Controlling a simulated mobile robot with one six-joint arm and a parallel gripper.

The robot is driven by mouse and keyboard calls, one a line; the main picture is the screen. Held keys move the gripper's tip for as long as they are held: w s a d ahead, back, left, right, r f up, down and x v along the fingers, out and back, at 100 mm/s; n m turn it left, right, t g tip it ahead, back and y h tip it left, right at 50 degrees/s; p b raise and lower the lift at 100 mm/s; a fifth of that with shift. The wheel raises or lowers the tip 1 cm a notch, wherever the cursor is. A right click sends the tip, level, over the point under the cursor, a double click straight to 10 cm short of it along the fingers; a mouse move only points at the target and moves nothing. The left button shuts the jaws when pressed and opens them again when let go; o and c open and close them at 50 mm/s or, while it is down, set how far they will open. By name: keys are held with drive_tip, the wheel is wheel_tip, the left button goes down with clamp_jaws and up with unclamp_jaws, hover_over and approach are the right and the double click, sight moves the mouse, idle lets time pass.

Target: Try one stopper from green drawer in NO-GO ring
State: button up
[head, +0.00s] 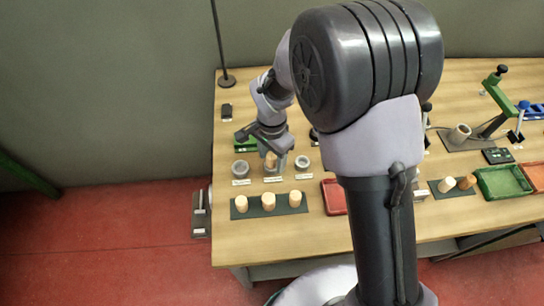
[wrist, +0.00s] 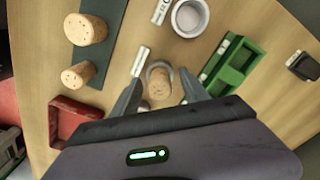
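A cork stopper (wrist: 159,86) stands in or over the middle grey ring (wrist: 152,66) in the wrist view; how deep it sits I cannot tell. My gripper (wrist: 160,78) is open, with one finger on each side of this stopper and a visible gap to each. In the head view my gripper (head: 271,146) is over the middle ring place, just above the stopper (head: 270,161). Another ring (head: 240,167) stands to the left and one (head: 302,162) to the right. Their labels are too small to read. The green drawer unit (head: 245,140) is behind the rings; it also shows in the wrist view (wrist: 236,65).
A dark mat (head: 303,208) in front holds three stoppers. A red tray (head: 334,197) lies to its right. My arm hides the table's middle. At the right are a green tray (head: 503,182), an orange tray and a green stand. A lamp base (head: 226,80) is at back left.

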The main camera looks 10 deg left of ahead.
drive_tip(key=shift+r, duration=0.1)
wheel_tip(320, 180, up, 17)
drive_tip(key=p, duration=0.5)
drive_tip(key=shift+r+p, duration=0.15)
drive_tip(key=shift+p, duration=0.15)
drive_tip(key=s+d+r+t+y+b, duration=0.1)
drive_tip(key=s+d+r+b, duration=0.2)
drive_tip(key=d+r, duration=0.25)
drive_tip(key=s+d+n+t+y+b, duration=0.1)
drive_tip(key=s+d+n+t+b, duration=0.1)
drive_tip(key=s+d, duration=0.9)
drive_tip(key=s+t+b, duration=0.1)
drive_tip(key=s+t, duration=0.1)
drive_tip(key=s, duration=0.1)
drive_tip(key=shift+s+d+r+n+t+b, duration=0.2)
drive_tip(key=shift+s+r+n+t+b, duration=0.1)
drive_tip(key=shift+n+t, duration=0.1)
